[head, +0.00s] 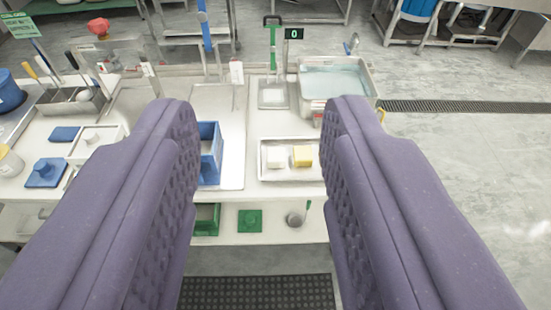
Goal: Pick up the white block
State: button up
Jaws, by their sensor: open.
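The white block (276,158) is a small pale cube in the left part of a shallow metal tray (287,177) on the workbench. A yellow block (302,156) sits in the same tray, just right of it. My gripper (262,135) is open, with its two large purple padded fingers in the foreground, one on each side of the view. The space between the fingers is empty. The tray shows between the fingertips, nearer the right one and well below and beyond it.
A blue bin (210,154) stands left of the tray, partly hidden by the left finger. A water-filled sink (335,82) and a scale with a green post (273,92) are behind it. A lower shelf (270,232) holds a green square piece (250,220). Floor on the right is clear.

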aim_at(277, 157)
jog(key=i+j+z, duration=1.15)
jog(key=j, duration=0.1)
